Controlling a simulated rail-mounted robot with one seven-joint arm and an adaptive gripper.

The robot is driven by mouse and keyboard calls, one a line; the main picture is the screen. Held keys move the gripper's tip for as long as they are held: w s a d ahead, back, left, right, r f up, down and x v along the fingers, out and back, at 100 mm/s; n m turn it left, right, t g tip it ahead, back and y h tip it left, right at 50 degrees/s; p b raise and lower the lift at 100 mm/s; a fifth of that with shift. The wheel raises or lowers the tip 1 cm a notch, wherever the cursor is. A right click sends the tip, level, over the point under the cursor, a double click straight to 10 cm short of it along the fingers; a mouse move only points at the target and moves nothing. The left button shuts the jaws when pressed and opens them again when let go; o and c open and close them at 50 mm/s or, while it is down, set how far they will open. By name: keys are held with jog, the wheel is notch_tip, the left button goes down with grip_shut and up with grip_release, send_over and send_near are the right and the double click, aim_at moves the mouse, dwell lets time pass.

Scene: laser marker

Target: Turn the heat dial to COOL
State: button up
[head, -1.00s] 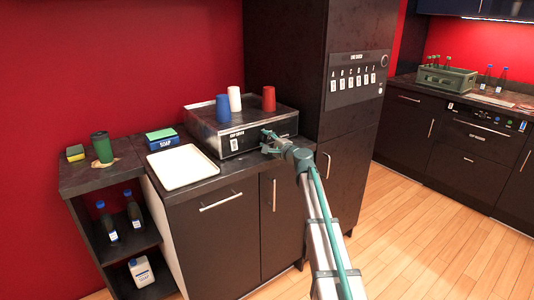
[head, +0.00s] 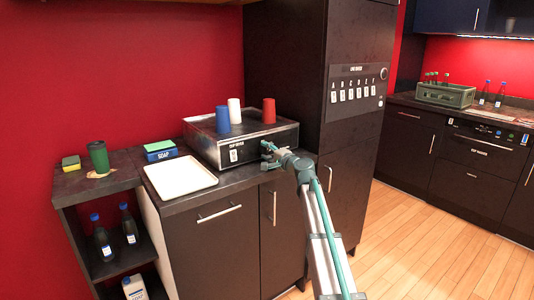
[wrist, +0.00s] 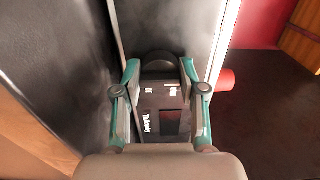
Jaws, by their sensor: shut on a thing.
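The heat dial is a dark round knob (wrist: 160,62) on the front of the metal cup appliance (head: 205,150). My gripper (head: 266,149) is at the right part of that front. In the wrist view my gripper (wrist: 160,68) has its two teal fingers on either side of the knob, shut on it. Small white labels (wrist: 160,91) show between the fingers, partly readable and seen at an angle. Which setting the knob points to cannot be told. In the head view the knob is hidden by my gripper.
Blue (head: 222,119), white (head: 234,112) and red (head: 269,111) cups stand on the appliance. A white tray (head: 180,178) lies left of it on the counter. A tall dark cabinet (head: 285,60) with a switch panel (head: 355,90) stands close on the right.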

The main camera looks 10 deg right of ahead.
jog(key=o, duration=1.2)
jog(key=shift+c, duration=0.2)
jog(key=v, duration=1.2)
